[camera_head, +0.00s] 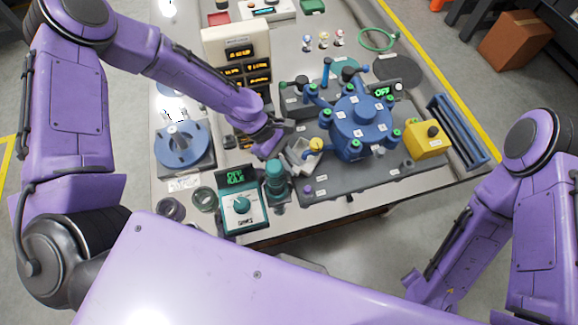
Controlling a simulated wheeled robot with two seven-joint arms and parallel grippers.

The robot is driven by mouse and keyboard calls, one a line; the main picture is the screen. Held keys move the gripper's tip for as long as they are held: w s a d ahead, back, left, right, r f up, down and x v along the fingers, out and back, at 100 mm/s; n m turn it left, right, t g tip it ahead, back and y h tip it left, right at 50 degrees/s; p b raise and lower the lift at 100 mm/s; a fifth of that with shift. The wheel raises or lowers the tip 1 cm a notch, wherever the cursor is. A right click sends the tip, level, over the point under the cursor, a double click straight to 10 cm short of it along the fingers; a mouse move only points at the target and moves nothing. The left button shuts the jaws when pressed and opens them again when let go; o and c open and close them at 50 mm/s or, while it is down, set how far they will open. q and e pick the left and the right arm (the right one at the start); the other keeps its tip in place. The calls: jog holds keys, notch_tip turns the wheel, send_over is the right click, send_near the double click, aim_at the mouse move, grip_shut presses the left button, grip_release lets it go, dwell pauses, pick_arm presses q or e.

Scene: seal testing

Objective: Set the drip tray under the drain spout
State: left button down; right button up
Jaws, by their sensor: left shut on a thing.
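The drip tray (300,154) is a small pale grey, shallow tray at the left side of the blue vessel (361,123). My left gripper (282,140) reaches in from the upper left and is shut on the tray's left side. A yellow knob (316,145) sticks out from the vessel's left side, just at the tray's right edge. The drain spout itself is too small to make out near this knob. I cannot tell whether the tray rests on the dark base plate (370,178) or is held above it.
A teal control box (241,207) and a teal cylinder (276,181) stand in front of the left gripper. A blue round device (181,145) is at left, a cream display panel (238,62) behind. A yellow box (427,139) is right of the vessel.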

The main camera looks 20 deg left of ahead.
pick_arm(q)
jog(key=shift+f+p, duration=0.15)
jog(key=shift+p, duration=0.15)
jog(key=shift+a+f, duration=0.1)
jog(key=shift+f, duration=0.05)
jog(key=c, duration=1)
grip_release()
jog(key=shift+w+a+r, duration=0.1)
jog(key=shift+r, duration=0.3)
jog(key=v, duration=1.1)
jog(key=shift+a+r, duration=0.15)
